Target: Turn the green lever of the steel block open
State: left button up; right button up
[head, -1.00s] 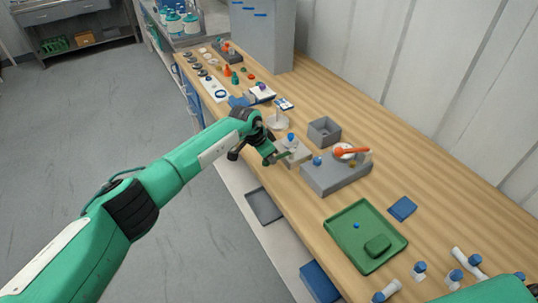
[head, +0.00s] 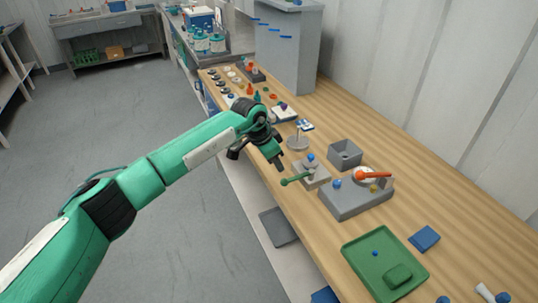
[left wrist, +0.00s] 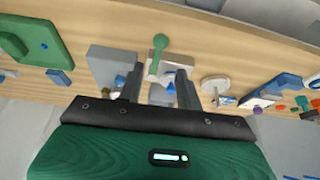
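The steel block (head: 316,176) stands near the table's front edge with a blue knob (head: 310,157) on top. Its green lever (head: 294,181) sticks out to the left, toward the aisle, with a round end. My left gripper (head: 277,158) is above and just behind the lever's end in the head view, apart from it. In the left wrist view my gripper (left wrist: 160,72) is open, its two fingers apart with nothing held between them. The green lever (left wrist: 159,50) and part of the block show beyond and between the fingers. My right gripper is not in view.
A grey open box (head: 345,150), a round stand (head: 297,143) and a green tray (head: 357,252) are close by. A tall grey cabinet is at the back.

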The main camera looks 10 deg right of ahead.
pick_arm(q)
jog(key=shift+b+v, duration=0.4)
jog(key=shift+v, duration=1.75)
jog(key=shift+a+f, duration=0.1)
jog(key=shift+a, duration=0.05)
